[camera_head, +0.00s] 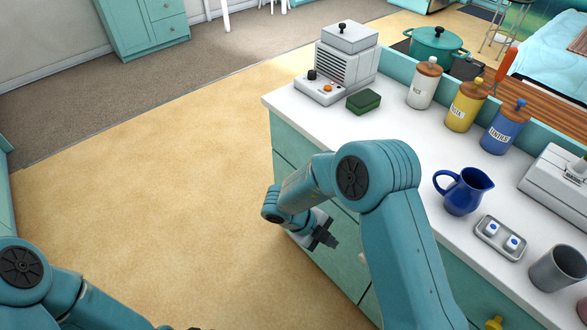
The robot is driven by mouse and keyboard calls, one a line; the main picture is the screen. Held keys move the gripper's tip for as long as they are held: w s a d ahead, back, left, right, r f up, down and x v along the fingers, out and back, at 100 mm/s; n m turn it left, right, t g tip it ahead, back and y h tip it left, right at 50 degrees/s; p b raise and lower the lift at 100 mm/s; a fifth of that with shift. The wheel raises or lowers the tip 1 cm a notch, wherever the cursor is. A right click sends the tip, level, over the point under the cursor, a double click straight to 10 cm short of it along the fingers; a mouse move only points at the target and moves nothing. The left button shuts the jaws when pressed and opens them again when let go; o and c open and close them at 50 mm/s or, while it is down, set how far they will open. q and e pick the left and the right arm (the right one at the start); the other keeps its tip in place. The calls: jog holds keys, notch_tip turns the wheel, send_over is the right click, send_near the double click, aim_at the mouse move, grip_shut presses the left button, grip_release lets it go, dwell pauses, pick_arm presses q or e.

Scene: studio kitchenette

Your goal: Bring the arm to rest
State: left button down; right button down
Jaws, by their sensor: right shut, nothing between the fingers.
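My right arm comes up from the bottom right and bends at a large teal joint in front of the counter. Its gripper (328,241) is shut and empty. It hangs beside the teal cabinet front, below the level of the counter top. I cannot tell whether it touches the cabinet. My left arm shows at the bottom left corner, low over the floor. It runs out of the picture at the bottom edge, and its gripper does not show clearly.
The white counter (310,126) carries a grey appliance (345,65), green sponge (364,101), several canisters, blue jug (464,191), small tray (484,237) and grey cup (556,268). A teal pot (436,50) stands behind. The tan floor (150,180) at left is clear.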

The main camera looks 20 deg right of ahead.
jog(key=s+d+n+t+h+p, duration=0.1)
jog(key=s+d+n+p, duration=0.25)
jog(key=d, duration=0.45)
jog(key=s+a+f+n+y+p, duration=0.1)
jog(key=s+a+n+y, duration=0.5)
jog(key=a+n, duration=0.3)
jog(key=s+a+f+n+t+y+p, duration=0.1)
jog(key=s+a+n+y, duration=0.4)
jog(key=a+n, duration=0.4)
jog(key=n+y, duration=0.1)
jog(key=n, duration=0.6)
jog(key=shift+s+f+t+p, duration=0.3)
jog(key=shift+s+f+p, duration=0.1)
jog(key=shift+w, duration=0.1)
